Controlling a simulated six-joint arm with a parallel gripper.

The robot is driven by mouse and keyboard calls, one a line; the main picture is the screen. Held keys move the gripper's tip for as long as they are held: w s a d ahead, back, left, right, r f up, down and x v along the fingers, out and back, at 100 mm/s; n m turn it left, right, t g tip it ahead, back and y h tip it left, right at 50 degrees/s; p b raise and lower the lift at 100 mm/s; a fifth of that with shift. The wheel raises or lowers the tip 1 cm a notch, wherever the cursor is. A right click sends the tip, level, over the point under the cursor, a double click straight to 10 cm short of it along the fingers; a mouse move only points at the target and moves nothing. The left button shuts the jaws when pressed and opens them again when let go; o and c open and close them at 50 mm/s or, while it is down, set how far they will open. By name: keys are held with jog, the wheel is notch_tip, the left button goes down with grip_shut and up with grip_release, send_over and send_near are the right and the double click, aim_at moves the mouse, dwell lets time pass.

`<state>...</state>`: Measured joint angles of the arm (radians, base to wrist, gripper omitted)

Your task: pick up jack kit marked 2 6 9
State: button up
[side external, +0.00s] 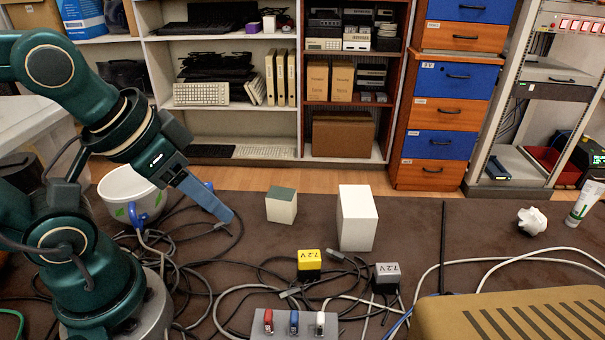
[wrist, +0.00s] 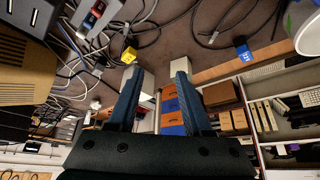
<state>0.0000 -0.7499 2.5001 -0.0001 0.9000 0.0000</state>
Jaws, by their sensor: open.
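I cannot read the marking 2 6 9 on anything in view. A grey panel (side external: 258,328) at the front holds a red piece (side external: 268,321), a blue piece (side external: 294,323) and a white piece (side external: 320,323); it also shows at the top left of the wrist view (wrist: 105,13). Any marks on these pieces are too small to read. My gripper (side external: 224,216) is above the mat, left of the small green-topped box and behind the panel. In the wrist view its two fingers (wrist: 161,69) are apart, with nothing held between them.
A yellow block (side external: 309,264) and a grey block (side external: 386,277), both marked 7.2V, sit among loose cables. A tall white box (side external: 357,219) and a small green-topped box (side external: 281,206) stand behind. A white bowl (side external: 122,187) is at left, a slotted tan case (side external: 520,322) at front right.

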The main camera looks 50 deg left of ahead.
jog(key=o, duration=0.8)
